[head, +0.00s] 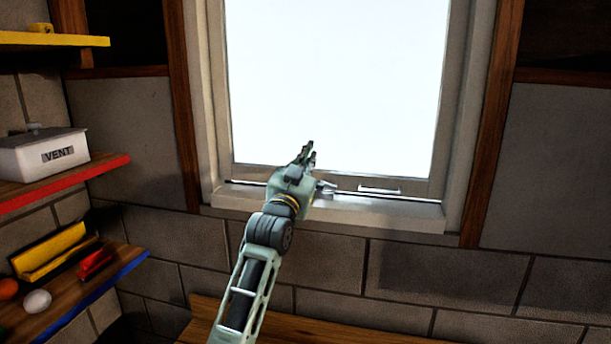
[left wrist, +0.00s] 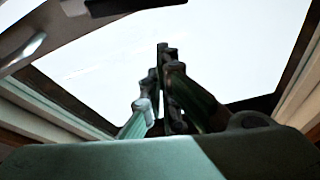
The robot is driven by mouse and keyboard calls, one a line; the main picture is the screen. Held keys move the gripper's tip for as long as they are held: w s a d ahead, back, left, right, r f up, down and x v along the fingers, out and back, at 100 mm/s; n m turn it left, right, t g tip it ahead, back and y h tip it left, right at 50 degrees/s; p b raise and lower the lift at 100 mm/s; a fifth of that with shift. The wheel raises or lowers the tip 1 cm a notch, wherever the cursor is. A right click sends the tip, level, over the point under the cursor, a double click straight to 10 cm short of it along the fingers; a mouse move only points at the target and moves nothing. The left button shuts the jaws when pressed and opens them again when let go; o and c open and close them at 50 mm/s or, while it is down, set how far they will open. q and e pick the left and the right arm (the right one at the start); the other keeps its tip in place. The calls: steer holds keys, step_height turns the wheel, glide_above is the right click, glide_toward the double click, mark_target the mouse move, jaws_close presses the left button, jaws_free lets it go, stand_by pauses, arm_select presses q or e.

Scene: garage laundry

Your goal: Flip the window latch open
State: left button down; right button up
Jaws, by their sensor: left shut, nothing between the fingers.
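The window (head: 335,80) has a pale frame and a bright white pane. A small light metal piece (head: 326,187), which looks like the latch, sits on the lower part of the frame, just right of my left gripper's body and partly hidden by it. My left gripper (head: 308,150) is in front of the lower pane, fingers pointing up, shut and empty. In the left wrist view its fingers (left wrist: 164,55) are together against the bright pane. A grey part with a shiny metal piece (left wrist: 25,50) shows at upper left there; I cannot tell whether it is the latch. My right gripper is not in view.
A bar handle (head: 380,189) is on the lower window rail, above the sill (head: 400,215). At left, shelves hold a white VENT box (head: 40,155), a yellow tray (head: 52,252), a red item (head: 96,262) and small balls. A wooden surface (head: 270,330) lies below the window.

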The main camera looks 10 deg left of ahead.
arm_select(q)
steer(key=b+v, duration=0.5)
steer(key=v, duration=0.5)
steer(key=shift+r, duration=0.3)
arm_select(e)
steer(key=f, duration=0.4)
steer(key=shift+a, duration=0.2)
arm_select(q)
steer(key=shift+d, duration=0.1)
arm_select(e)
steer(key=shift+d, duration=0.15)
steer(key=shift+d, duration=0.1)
